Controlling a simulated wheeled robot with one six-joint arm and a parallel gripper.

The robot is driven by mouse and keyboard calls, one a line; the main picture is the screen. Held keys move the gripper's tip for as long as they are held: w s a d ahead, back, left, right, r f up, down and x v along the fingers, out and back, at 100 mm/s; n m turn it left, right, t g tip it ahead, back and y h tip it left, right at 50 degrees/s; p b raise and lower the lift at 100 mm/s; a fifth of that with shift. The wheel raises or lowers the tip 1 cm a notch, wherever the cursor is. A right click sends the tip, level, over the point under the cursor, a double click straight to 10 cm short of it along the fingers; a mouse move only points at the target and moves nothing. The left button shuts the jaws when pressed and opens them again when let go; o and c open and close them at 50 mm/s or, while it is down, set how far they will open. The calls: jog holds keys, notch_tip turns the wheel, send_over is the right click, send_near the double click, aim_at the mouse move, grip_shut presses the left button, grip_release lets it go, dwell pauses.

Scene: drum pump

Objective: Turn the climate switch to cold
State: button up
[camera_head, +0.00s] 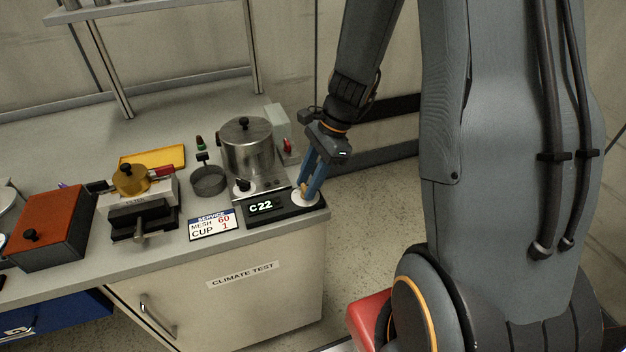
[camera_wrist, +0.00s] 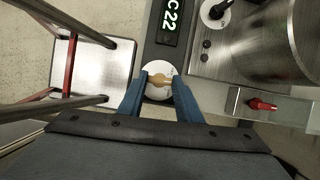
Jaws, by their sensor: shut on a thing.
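The climate switch is a tan knob (camera_wrist: 159,81) on a white round dial at the end of a dark control box (camera_head: 270,209). The box's display (camera_head: 264,206) reads "C 22". It also shows in the wrist view (camera_wrist: 171,22). My gripper (camera_head: 306,194) reaches down over the dial at the counter's right end. In the wrist view, its two blue fingers (camera_wrist: 159,84) are on either side of the knob and shut on it. The knob's grip lies roughly crosswise between the fingertips. The dial's markings are too small to read.
A steel pot (camera_head: 247,148) on a base with a black knob stands just behind the box. A red-tipped lever (camera_head: 288,146) is close to my wrist. Floor is open to the right.

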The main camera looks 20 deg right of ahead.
jog(key=shift+a, duration=0.15)
jog(key=n+g+p, duration=0.1)
jog(key=n, duration=0.3)
jog(key=shift+w+g+p, duration=0.1)
jog(key=shift+g+p, duration=0.2)
jog(key=shift+w+a+n+g+h+p, duration=0.1)
jog(key=shift+n+g+h+p, duration=0.2)
jog(key=shift+n, duration=0.8)
jog(key=shift+w+n+g+h+p, duration=0.1)
jog(key=shift+n+g+h, duration=0.25)
jog(key=shift+n, duration=0.75)
jog(key=o, duration=1)
jog(key=shift+s, duration=0.1)
jog(key=shift+o, duration=0.2)
